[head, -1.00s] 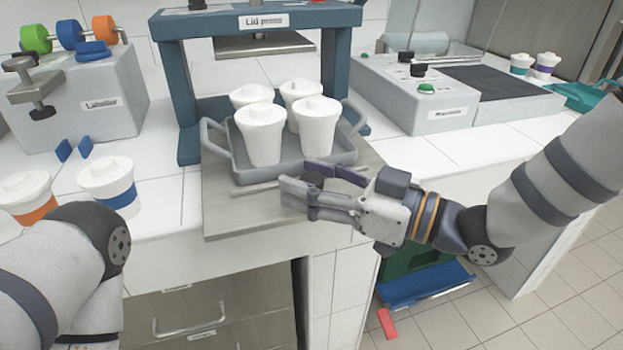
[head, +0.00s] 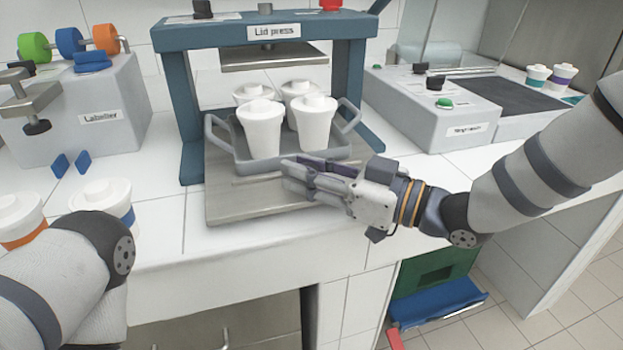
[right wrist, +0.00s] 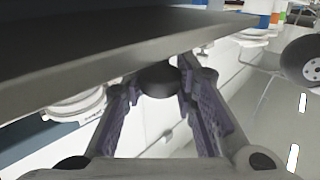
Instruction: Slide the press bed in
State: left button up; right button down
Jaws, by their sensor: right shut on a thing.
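The press bed (head: 235,210) is a flat grey metal plate. It sticks out of the front of the blue lid press (head: 188,110), its back part between the posts. A grey tray (head: 240,160) with two side handles sits on it, holding several upright white lidded cups (head: 261,130). My right gripper (head: 300,178) is at the bed's front right, by a thin bar. In the right wrist view its fingers (right wrist: 158,68) close around a dark rounded piece (right wrist: 158,82) below a plate edge; the grip is partly hidden. My left gripper is out of view.
The labeller (head: 90,115) stands left, with cups with orange (head: 22,215) and blue bands in front, partly behind my left arm. A grey machine (head: 440,110) stands right. The press's upper plate (head: 275,57) hangs above the cups, with a gap between.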

jog(key=c, duration=1.3)
grip_release()
jog(key=shift+s, duration=0.1)
jog(key=v, duration=1.2)
